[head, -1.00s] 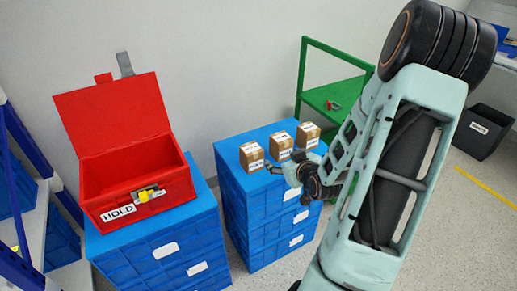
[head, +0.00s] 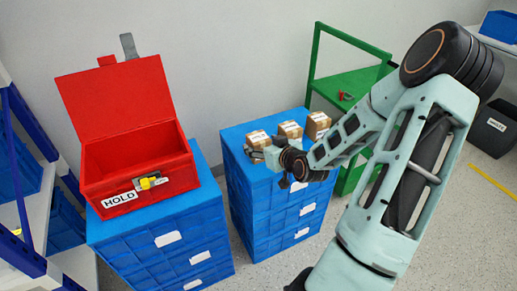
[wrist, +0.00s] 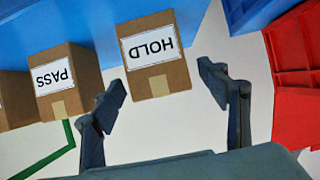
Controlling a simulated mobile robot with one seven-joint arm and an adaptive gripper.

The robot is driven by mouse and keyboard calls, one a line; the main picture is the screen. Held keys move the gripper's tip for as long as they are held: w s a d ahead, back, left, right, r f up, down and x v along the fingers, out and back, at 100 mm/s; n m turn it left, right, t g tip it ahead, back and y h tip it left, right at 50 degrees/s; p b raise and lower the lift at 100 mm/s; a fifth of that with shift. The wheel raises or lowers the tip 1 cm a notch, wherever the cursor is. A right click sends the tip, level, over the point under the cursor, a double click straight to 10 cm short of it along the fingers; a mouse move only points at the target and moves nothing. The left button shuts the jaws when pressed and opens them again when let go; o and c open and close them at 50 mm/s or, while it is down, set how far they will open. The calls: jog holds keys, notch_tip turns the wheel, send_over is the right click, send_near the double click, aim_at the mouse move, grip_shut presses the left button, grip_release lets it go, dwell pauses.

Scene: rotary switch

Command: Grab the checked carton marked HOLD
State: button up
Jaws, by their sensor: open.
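The brown carton marked HOLD (wrist: 158,78) is in the middle of the wrist view, its label upside down there. In the head view it is the leftmost carton (head: 257,138) on the blue drawer stack, its lower part hidden by my gripper. My gripper (wrist: 162,82) is open and empty, with its fingertips around the near end of the carton. The left finger in the wrist view is close to the carton's side; the right finger has a wider gap. I cannot tell how deep the carton lies between them. My gripper (head: 262,152) also shows in the head view.
A carton marked PASS (wrist: 65,85) stands close beside the HOLD carton; another carton (head: 318,123) is farther right. An open red box labelled HOLD (head: 128,167) sits on another blue drawer stack (head: 165,240) at left. A green stand (head: 340,85) is behind.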

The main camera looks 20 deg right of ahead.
jog(key=shift+x, duration=1.4)
jog(key=shift+r, duration=0.1)
jog(key=c, duration=1.4)
